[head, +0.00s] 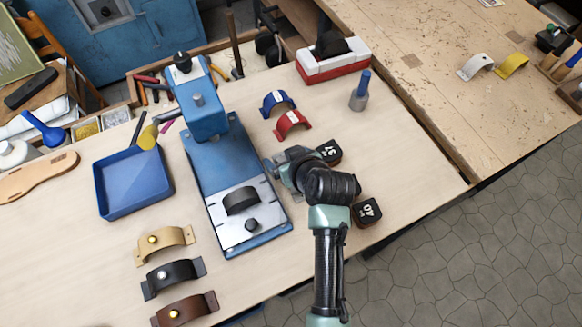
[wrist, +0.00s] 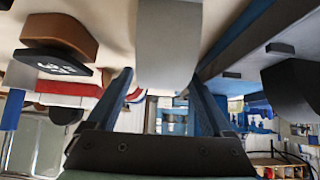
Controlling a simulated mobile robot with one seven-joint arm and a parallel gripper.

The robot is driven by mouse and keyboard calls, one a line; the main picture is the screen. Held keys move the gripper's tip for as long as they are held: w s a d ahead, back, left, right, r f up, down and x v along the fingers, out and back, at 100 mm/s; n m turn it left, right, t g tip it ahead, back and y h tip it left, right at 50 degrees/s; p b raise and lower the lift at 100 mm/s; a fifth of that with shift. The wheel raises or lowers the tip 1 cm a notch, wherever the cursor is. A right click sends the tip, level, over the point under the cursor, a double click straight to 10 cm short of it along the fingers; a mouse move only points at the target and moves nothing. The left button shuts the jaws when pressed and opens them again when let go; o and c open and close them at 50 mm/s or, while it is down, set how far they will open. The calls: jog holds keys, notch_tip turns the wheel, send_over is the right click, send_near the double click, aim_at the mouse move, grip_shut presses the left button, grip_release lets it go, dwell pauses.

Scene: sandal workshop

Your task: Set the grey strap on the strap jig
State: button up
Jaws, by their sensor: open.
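My gripper (wrist: 160,88) is open, its two blue-grey fingers apart. The grey strap (wrist: 168,45) shows as a pale grey band between and beyond the fingertips in the wrist view; I cannot tell whether they touch it. In the head view my gripper (head: 284,160) is low over the table, right of the blue press and just below the red strap (head: 292,123), and it largely hides the grey strap. The black arched form (head: 240,200) on a pale metal plate (head: 228,233) at the press's front looks like the strap jig, and it carries no strap.
The blue press (head: 205,110) stands left of my gripper. Numbered black-topped blocks (head: 368,211) lie close on its right. A blue strap (head: 278,100) lies behind the red one. A blue tray (head: 132,183) and several buttoned straps (head: 173,276) are at left. A red-and-white block (head: 333,66) stands behind.

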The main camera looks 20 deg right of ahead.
grip_shut()
dwell(0.3)
jog(key=shift+r, duration=0.15)
